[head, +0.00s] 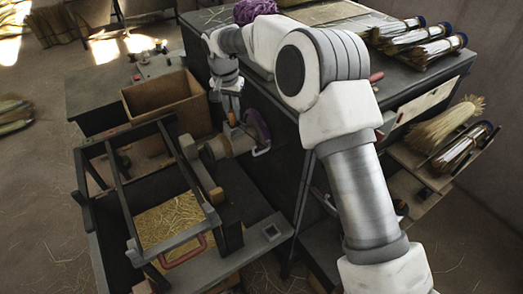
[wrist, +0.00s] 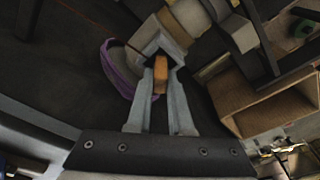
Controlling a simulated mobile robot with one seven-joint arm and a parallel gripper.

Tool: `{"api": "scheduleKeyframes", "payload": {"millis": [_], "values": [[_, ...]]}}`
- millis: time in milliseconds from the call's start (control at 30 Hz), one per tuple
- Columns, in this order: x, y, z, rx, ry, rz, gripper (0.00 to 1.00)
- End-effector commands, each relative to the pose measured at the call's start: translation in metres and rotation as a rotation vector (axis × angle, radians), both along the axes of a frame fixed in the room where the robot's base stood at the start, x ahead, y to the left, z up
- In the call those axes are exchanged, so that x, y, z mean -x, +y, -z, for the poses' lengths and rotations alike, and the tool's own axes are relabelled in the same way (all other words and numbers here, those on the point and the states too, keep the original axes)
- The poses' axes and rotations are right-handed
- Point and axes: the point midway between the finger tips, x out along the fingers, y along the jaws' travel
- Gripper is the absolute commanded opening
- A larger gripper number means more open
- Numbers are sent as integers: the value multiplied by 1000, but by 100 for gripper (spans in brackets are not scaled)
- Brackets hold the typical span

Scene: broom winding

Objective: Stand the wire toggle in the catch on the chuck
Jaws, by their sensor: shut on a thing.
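My gripper (head: 231,98) points down beside the broom-winding chuck (head: 216,148). It is shut on a small orange-brown piece, apparently the wire toggle (head: 232,118). In the wrist view my gripper (wrist: 160,62) has this toggle (wrist: 159,76) between its fingers. The toggle is held upright just above the chuck's level in the head view. The tan chuck also shows in the wrist view (wrist: 188,16), past the fingertips. The catch cannot be made out; the fingers cover that area. I cannot tell whether the toggle touches the chuck.
A purple ring-like thing (wrist: 118,68) lies left of the fingers, close to the chuck. A bent pale metal bar (head: 263,150) sticks out there. A dark frame (head: 122,190) over straw (head: 168,218) and an open brown box (head: 165,97) stand to the left. The bench is right.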

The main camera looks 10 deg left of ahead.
Motion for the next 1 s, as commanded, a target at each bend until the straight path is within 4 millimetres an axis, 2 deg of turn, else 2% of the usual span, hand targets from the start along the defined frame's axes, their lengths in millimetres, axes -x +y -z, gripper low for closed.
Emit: {"api": "scheduleKeyframes", "payload": {"millis": [33, 67, 100, 233, 267, 533, 667, 767, 1000], "values": [[0, 0, 0, 0, 0, 0, 0], [0, 0, 0, 0, 0, 0, 21], [0, 0, 0, 0, 0, 0, 28], [0, 0, 0, 0, 0, 0, 51], [0, 0, 0, 0, 0, 0, 54], [0, 0, -1, 0, 0, 0, 54], [1, 0, -9, -1, -2, 0, 54], [3, 1, -24, -2, -4, 0, 54], [11, 2, -82, -3, -5, 1, 54]]}}
